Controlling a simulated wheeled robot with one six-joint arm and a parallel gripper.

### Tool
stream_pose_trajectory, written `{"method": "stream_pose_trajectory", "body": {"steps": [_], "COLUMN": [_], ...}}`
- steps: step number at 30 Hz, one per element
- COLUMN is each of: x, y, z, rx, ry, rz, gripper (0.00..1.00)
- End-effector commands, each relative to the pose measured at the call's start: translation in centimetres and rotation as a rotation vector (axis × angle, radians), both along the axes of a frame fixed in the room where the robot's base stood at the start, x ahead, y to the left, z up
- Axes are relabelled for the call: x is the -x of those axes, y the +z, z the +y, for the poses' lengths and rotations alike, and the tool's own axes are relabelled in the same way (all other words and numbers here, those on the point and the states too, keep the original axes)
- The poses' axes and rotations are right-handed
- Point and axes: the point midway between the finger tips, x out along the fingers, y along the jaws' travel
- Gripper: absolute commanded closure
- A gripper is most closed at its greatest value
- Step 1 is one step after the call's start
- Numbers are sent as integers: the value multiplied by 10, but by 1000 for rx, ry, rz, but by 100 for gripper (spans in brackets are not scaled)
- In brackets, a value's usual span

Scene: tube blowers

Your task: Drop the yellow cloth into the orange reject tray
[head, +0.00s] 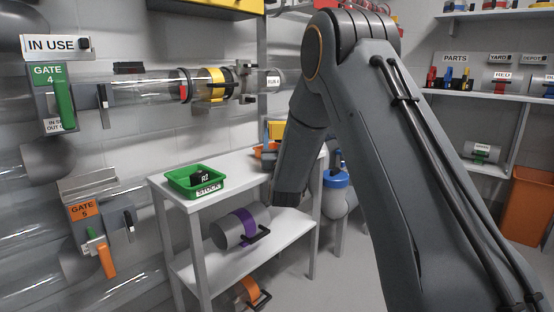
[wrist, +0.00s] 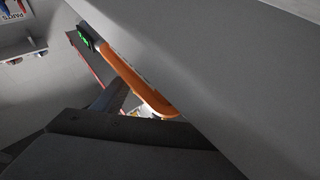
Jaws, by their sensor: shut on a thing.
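The orange tray (wrist: 140,80) shows edge-on in the wrist view, close beyond my gripper (wrist: 118,98). In the head view a small part of the orange tray (head: 266,150) shows at the back of the white table, mostly behind my arm. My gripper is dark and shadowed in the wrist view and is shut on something. Its tips lie near the tray's lower end, and I cannot tell whether they are over it. The yellow cloth is not clearly seen; a small pale-yellow patch beside the fingers is too small to identify.
A green stock tray (head: 196,180) with a dark block stands on the white table (head: 240,192). A purple-banded canister (head: 236,230) lies on the lower shelf. Gate 4 (head: 50,98) and gate 5 (head: 88,225) are on the left wall. A tall orange bin (head: 528,205) stands far right.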

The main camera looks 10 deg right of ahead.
Motion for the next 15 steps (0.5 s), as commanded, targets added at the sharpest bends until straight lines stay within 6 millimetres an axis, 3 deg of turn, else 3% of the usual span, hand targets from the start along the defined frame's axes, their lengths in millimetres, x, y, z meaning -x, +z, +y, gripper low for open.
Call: {"method": "stream_pose_trajectory", "body": {"steps": [6, 7, 10, 15], "x": [0, 0, 0, 0], "y": [0, 0, 0, 0], "z": [0, 0, 0, 0], "rx": [0, 0, 0, 0], "ry": [0, 0, 0, 0], "rz": [0, 0, 0, 0], "gripper": [52, 29, 12, 12]}}
